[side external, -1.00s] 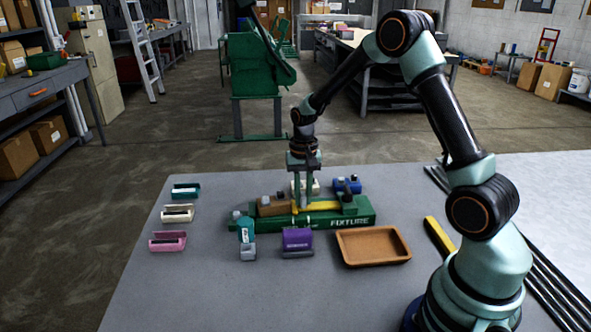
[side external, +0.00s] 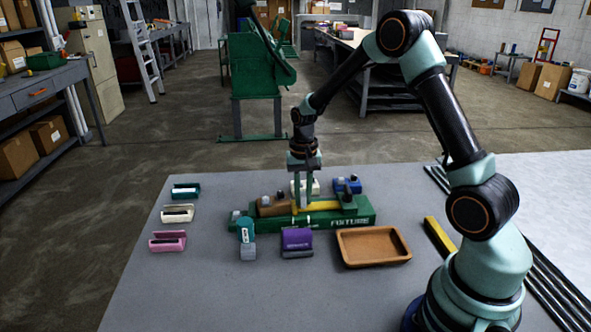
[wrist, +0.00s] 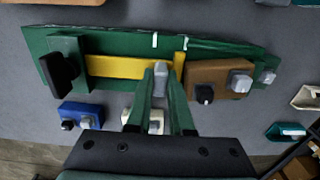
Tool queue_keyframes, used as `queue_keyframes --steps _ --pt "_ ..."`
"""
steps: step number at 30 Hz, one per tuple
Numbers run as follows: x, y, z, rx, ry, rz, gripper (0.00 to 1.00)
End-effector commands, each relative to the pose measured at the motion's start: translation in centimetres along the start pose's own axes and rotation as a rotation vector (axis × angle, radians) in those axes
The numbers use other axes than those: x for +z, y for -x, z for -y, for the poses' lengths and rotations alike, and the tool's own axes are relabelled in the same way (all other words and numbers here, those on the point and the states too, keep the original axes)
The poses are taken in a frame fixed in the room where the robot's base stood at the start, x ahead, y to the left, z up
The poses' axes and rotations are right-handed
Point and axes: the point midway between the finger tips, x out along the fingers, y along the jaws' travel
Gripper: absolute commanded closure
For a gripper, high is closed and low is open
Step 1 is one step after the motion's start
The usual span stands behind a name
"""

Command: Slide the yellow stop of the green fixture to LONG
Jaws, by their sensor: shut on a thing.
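The green fixture (side external: 350,222) lies on the grey table, lettered FIXTURE on its front. Its yellow stop (side external: 322,206) is a long bar along the top; it also shows in the wrist view (wrist: 115,67), with an upright yellow end plate (wrist: 180,57) near two white marks (wrist: 155,40) on the fixture's edge. My gripper (side external: 302,206) is over the middle of the fixture. In the wrist view my gripper (wrist: 161,78) is shut on a grey knob at the stop's end. The brown block (wrist: 216,78) sits beside that end. LONG and SHORT lettering is not readable.
A brown tray (side external: 373,246), a purple device (side external: 297,240) and a teal-and-grey tool (side external: 247,238) stand in front of the fixture. A white item (wrist: 150,117) and a blue item (wrist: 80,115) stand close behind it. Several small holders (side external: 168,240) line the table's left.

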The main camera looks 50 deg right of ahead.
Motion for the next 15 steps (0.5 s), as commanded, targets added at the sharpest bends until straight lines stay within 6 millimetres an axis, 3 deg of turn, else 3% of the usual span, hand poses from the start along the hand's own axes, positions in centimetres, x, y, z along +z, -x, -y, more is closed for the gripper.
queue_keyframes --steps 7,15 --pt "-0.1 0.1 -0.5 -0.001 -0.002 -0.001 1.0" --pt "-0.1 0.1 -4.4 -0.001 -0.002 -0.001 1.0"
